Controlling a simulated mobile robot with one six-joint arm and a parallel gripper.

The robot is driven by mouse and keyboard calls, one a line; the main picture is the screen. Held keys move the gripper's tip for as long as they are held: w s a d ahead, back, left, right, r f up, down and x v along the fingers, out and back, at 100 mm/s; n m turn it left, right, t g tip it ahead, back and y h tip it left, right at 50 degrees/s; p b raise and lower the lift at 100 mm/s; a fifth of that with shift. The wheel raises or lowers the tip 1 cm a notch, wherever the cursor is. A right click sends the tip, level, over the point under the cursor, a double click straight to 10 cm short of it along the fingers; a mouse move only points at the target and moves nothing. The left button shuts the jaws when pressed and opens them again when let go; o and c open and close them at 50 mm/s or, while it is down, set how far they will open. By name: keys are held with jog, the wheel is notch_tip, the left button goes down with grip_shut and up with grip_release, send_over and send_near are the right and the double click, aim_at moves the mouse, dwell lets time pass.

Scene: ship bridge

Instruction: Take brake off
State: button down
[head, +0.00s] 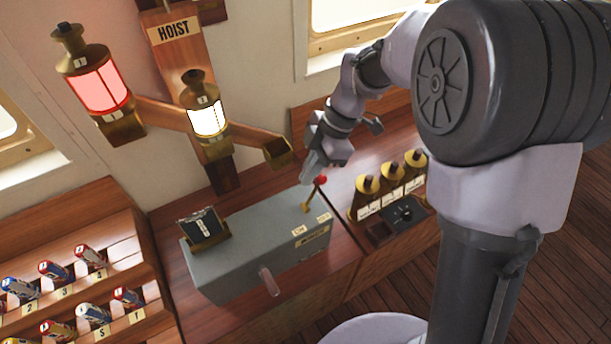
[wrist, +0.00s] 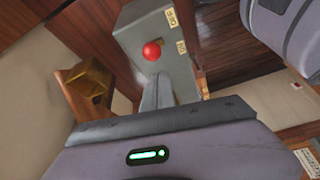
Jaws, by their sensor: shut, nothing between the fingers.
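A grey box (head: 250,248) stands on the wooden counter, with a short brass lever (head: 308,200) near its right end. The lever's red knob (head: 321,180) leans up and to the right. My gripper (head: 308,176) is shut and empty, just left of the red knob. In the wrist view the knob (wrist: 151,51) shows just beyond my closed fingertips (wrist: 157,84); I cannot tell whether they touch. The lever's shaft is hidden there.
A small dark framed piece (head: 203,228) sits on the box's left end. A rack of coloured cylinders (head: 140,250) stands left.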

jog(key=shift+w+d+f, duration=0.15)
jog(key=shift+w+d, duration=0.45)
jog(key=shift+d, duration=0.3)
jog(key=shift+w+d+f, duration=0.1)
jog(key=shift+d+f, duration=0.15)
jog(key=shift+d, duration=0.05)
jog(key=shift+d+f, duration=0.1)
notch_tip(320, 180, up, 4)
jog(key=a+p, duration=0.2)
jog(key=a, duration=0.1)
jog(key=p, duration=0.2)
send_near(321, 176)
jog(key=shift+w+r, duration=0.25)
jog(key=shift+w, duration=0.55)
jog(key=shift+s, duration=0.1)
